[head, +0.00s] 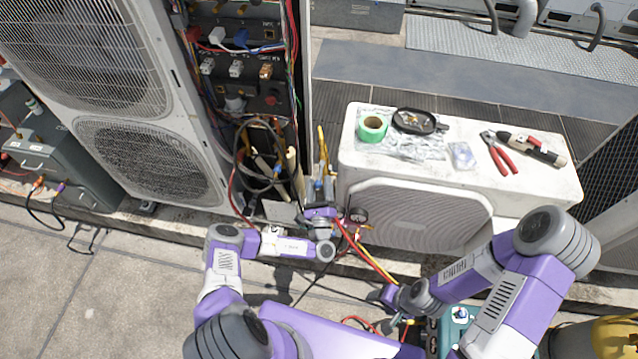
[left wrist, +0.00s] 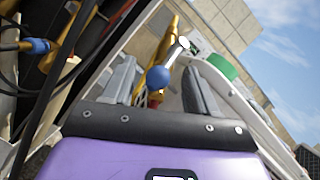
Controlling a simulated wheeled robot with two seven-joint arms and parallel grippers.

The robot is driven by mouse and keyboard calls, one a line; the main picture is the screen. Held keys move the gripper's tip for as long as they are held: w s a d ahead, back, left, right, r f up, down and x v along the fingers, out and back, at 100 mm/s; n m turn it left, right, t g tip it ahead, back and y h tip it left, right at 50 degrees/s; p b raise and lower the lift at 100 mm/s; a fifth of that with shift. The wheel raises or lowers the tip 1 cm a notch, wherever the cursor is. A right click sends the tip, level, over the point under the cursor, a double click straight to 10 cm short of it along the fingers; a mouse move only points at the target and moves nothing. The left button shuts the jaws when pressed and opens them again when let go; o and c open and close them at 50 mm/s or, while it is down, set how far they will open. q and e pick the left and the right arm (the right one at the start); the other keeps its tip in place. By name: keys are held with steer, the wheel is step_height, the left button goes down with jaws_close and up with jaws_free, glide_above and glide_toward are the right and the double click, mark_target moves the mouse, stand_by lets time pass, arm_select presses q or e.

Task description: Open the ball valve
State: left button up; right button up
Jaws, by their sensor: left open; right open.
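The ball valve shows in the left wrist view as a brass body (left wrist: 169,48) with a lever ending in a round blue knob (left wrist: 158,78). My left gripper (left wrist: 161,85) is open, with one finger on each side of the blue knob. I cannot tell whether either finger touches it. In the head view my left gripper (head: 319,212) is low between the open condenser cabinet and the white unit; the valve there is too small and crowded to make out. My right gripper (head: 389,295) is at lower right, beside the teal case, its fingers hardly visible.
The open cabinet (head: 240,90) has loose wires and black hoses close to my left gripper. The white unit (head: 520,190) carries green tape (head: 372,127), a black tray (head: 418,121) and red pliers (head: 500,155). Red and yellow hoses (head: 370,258) run between my arms.

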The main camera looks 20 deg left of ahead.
arm_select(q)
steer(key=p+v, duration=0.1)
steer(key=v, duration=0.5)
steer(key=shift+s, duration=0.35)
steer(key=shift+d+f, duration=0.15)
